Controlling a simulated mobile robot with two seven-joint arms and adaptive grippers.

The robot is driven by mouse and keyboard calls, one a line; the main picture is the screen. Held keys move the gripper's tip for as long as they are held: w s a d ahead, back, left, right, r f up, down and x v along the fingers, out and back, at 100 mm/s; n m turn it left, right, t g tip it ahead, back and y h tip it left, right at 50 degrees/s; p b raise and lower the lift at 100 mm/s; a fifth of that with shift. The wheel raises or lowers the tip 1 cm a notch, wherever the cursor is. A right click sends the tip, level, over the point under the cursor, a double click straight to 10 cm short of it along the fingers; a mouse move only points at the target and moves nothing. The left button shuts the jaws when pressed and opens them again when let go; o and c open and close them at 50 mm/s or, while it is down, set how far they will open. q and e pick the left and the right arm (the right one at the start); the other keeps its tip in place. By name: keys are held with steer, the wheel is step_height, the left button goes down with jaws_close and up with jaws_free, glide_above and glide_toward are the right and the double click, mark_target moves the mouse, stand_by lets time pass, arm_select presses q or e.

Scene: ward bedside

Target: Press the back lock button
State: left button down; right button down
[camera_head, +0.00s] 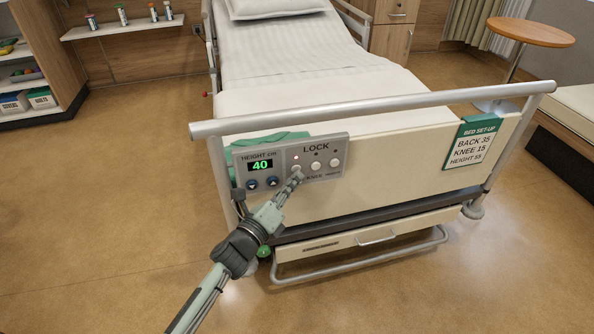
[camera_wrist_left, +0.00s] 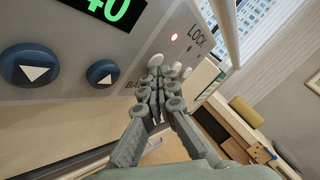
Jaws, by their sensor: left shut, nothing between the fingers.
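The grey control panel (camera_head: 262,151) on the bed's footboard has a LOCK section with three pale round buttons in a row. The back lock button (camera_head: 296,168) is the leftmost. The red light above it is lit; it also shows in the wrist view (camera_wrist_left: 174,37). The lights above the other two buttons are dark. My left gripper (camera_head: 297,177) is shut and empty, its fingertips at the leftmost button's lower edge. In the wrist view the fingertips (camera_wrist_left: 165,88) partly cover the buttons and the "BA..." label. I cannot tell whether they touch the button. My right gripper is out of view.
A green height display (camera_head: 260,165) reads 40, with two blue arrow buttons below it. The footboard rail (camera_head: 370,110) runs above the panel. A green and white bed set-up card (camera_head: 475,145) hangs at right, reading back 35, knee 15, height 55. The floor at left is clear.

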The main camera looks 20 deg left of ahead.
arm_select(q)
steer(key=shift+s+d, duration=0.2)
steer(key=shift+s, duration=0.15)
steer(key=s+d, duration=0.3)
steer(key=s, duration=0.2)
steer(key=shift+d, duration=0.2)
steer(key=shift+a, duration=0.1)
stand_by(0.5)
steer(key=s+a+f+n+g+y, duration=0.55)
steer(key=a+f+n, duration=0.45)
steer(key=n, duration=0.4)
steer(key=s+f+n+g, duration=0.4)
steer(key=s+n, duration=0.2)
steer(key=s, duration=0.1)
steer(key=s+f+n+g, duration=0.5)
steer(key=s+n, duration=0.1)
steer(key=s, duration=0.2)
steer(key=shift+a+p, duration=0.35)
steer(key=shift+p, duration=0.05)
